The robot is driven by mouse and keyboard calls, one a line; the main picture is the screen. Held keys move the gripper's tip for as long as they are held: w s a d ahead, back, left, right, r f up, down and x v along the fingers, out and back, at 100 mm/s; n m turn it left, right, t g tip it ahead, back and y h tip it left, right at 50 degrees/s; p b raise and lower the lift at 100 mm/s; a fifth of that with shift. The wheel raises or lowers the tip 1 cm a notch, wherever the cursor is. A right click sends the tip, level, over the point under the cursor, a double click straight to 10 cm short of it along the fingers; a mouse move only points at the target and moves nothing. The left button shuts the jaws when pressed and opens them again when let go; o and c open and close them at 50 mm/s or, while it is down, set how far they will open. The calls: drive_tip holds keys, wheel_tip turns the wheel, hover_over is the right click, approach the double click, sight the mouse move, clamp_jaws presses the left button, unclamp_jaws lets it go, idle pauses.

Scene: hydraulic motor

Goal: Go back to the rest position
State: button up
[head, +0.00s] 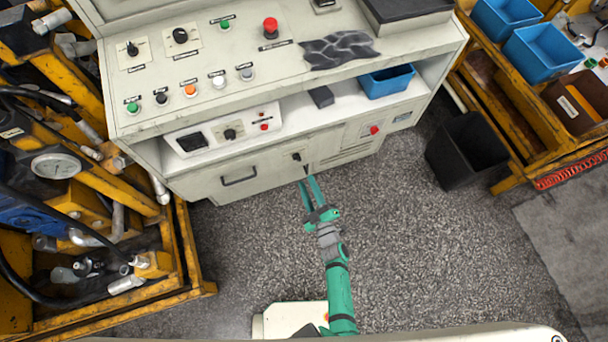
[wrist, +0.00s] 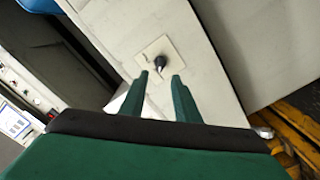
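My gripper (head: 309,182) is green and reaches forward over the grey floor to the front of the cream control cabinet (head: 205,184). Its two fingers are apart and nothing shows between them. In the wrist view my gripper (wrist: 159,77) points at a small black knob (wrist: 160,62) on a pale square plate. The knob appears just beyond the fingertips; I cannot tell whether they touch it. In the head view the black knob (head: 297,157) is on the cabinet's lower front, just above the fingertips.
A yellow-framed hydraulic machine (head: 190,250) stands at the left. A black bin (head: 466,150) stands right of the cabinet, beside a yellow rack with blue bins (head: 541,52). A blue tray (head: 387,82) sits on the cabinet shelf. The floor (head: 430,240) around my arm is clear.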

drive_tip(key=shift+v, duration=0.8)
drive_tip(key=shift+s+a, duration=0.1)
drive_tip(key=shift+s, duration=0.1)
